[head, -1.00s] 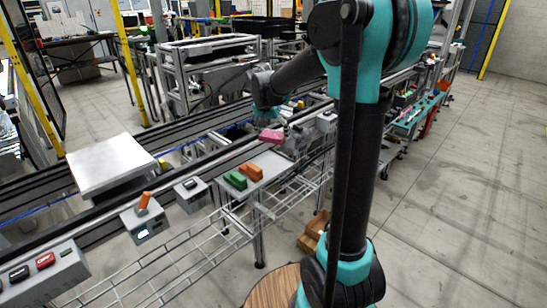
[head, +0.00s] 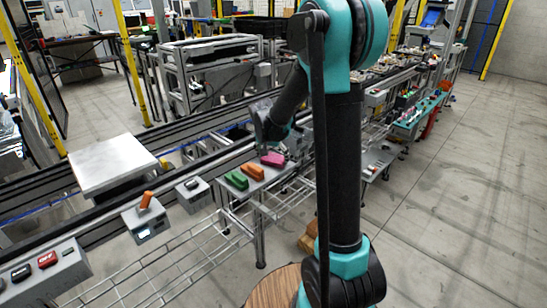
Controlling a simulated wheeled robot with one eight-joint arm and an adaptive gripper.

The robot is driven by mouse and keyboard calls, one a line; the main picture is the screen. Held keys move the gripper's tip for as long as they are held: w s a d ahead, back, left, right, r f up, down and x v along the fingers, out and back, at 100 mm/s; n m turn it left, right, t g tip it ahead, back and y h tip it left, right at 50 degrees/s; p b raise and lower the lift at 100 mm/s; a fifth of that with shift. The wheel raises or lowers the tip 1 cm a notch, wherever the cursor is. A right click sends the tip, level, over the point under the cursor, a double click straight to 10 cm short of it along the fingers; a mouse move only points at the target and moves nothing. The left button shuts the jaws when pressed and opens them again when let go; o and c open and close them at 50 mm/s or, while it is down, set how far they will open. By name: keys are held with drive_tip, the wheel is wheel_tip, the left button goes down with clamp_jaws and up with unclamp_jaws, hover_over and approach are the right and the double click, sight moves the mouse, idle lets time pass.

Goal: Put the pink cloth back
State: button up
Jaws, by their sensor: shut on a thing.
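The pink cloth (head: 273,159) is a small folded block at the right end of a row on a small grey shelf (head: 240,196). My gripper (head: 277,150) is just above and behind it, shut on it. The cloth is at about the height of the shelf top; I cannot tell whether it touches the shelf. A green cloth (head: 236,180) and an orange cloth (head: 254,172) lie side by side on the shelf, left of the pink one. The fingertips are small and partly hidden.
A conveyor line (head: 190,165) runs behind the shelf, with a silver plate (head: 112,165) at left. A box with an orange lever (head: 145,202) and a small switch box (head: 192,193) stand left of the shelf. Wire racking (head: 185,252) is below. Floor at right is clear.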

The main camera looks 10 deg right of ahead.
drive_tip(key=shift+f, duration=0.1)
drive_tip(key=o, duration=1.1)
drive_tip(key=shift+c, duration=0.2)
drive_tip(key=v, duration=1.2)
drive_tip(key=s+d+f+n, duration=0.2)
drive_tip(key=s+f, duration=0.2)
drive_tip(key=s, duration=0.4)
drive_tip(key=s+d+f+n+y, duration=0.1)
drive_tip(key=s+d+f+n, duration=0.1)
drive_tip(key=s+f, duration=0.3)
drive_tip(key=s+d+f+n+y, duration=0.1)
drive_tip(key=s+f, duration=0.4)
drive_tip(key=s, duration=0.8)
drive_tip(key=shift+d+n, duration=0.7)
drive_tip(key=shift+d, duration=0.2)
